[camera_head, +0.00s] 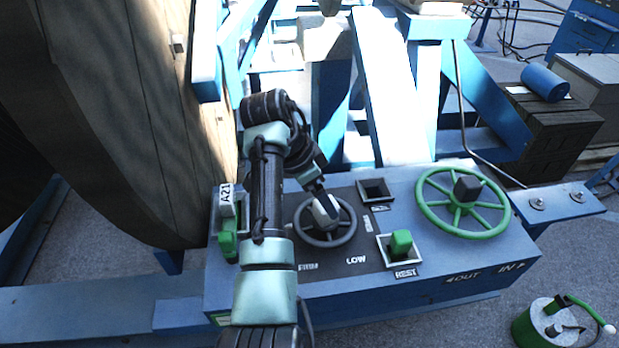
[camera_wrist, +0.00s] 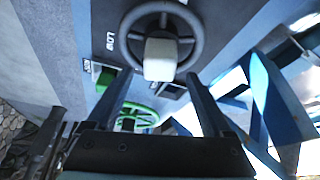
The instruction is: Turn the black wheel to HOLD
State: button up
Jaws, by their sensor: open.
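The black wheel (camera_head: 328,243) lies on a dark panel on top of the blue console. It has spokes and a pale block-shaped grip (camera_head: 326,211) at its hub. In the wrist view the wheel (camera_wrist: 203,32) is at the top centre, with the pale block (camera_wrist: 160,62) pointing toward the camera. My gripper (camera_wrist: 160,78) is open, with one finger on each side of the block's near end, apart from it in the picture. In the head view my gripper (camera_head: 321,196) is over the wheel and partly hides it. LOW (camera_head: 356,259) is readable below right of the wheel; I cannot read HOLD.
A green lever (camera_head: 401,243) stands in a square socket marked REST. A larger green handwheel (camera_head: 463,229) is at the console's right. A green lever tagged A21 (camera_head: 227,240) and the big wooden reel (camera_head: 110,110) are at the left.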

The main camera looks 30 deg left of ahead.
jog(key=v, duration=0.8)
jog(key=shift+r+p, duration=0.15)
jog(key=shift+p, duration=0.25)
